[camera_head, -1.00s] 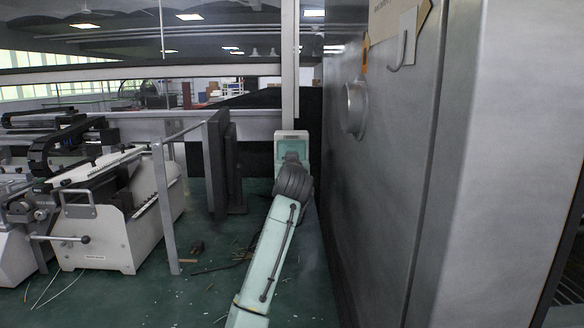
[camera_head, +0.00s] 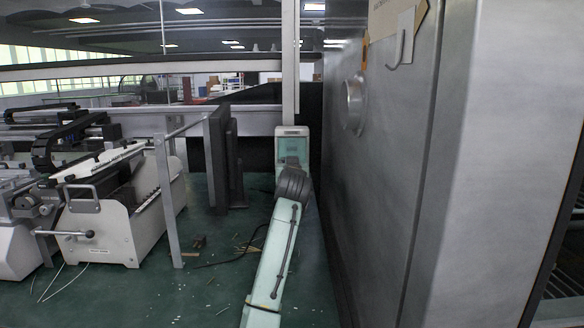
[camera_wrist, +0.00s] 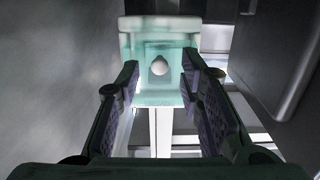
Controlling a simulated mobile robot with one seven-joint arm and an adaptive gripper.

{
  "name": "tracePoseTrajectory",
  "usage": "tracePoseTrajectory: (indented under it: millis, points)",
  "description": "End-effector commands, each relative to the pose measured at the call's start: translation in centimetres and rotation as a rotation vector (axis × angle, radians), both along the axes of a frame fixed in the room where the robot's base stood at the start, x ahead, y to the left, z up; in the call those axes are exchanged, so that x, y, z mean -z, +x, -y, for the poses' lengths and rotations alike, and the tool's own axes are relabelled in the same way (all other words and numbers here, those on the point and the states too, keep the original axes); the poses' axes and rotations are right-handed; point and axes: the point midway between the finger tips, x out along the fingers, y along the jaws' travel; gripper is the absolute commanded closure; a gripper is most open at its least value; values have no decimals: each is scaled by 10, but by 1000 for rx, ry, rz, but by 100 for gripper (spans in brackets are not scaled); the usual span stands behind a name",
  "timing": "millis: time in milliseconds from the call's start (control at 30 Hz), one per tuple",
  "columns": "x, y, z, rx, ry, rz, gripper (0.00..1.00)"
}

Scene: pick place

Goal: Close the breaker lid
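The breaker is a mint-green box (camera_head: 292,132) with a pale rim, in front of a tall post beside the grey cabinet. My arm hides its lower part in the head view. In the wrist view the green box (camera_wrist: 149,90) is straight ahead, with a pale rounded knob (camera_wrist: 160,66) on its face and a whitish panel (camera_wrist: 160,23) along its top edge, which may be the lid; I cannot tell how far it stands open. My gripper (camera_wrist: 160,78) is open, its fingers apart on either side of the knob in the picture. Nothing is between them.
A large grey metal cabinet (camera_head: 400,180) stands close along the right of my arm. Dark upright panels (camera_head: 226,160) and a grey railing (camera_head: 170,205) stand to the left. White machines (camera_head: 110,220) are farther left. Green floor with scattered straws lies between.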

Motion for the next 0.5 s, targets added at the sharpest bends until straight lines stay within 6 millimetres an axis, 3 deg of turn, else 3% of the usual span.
tracePoseTrajectory:
  millis: [267,500]
  points:
    - [-1,-9,1,1,0,1,66]
    - [-5,-51,0,0,0,3,66]
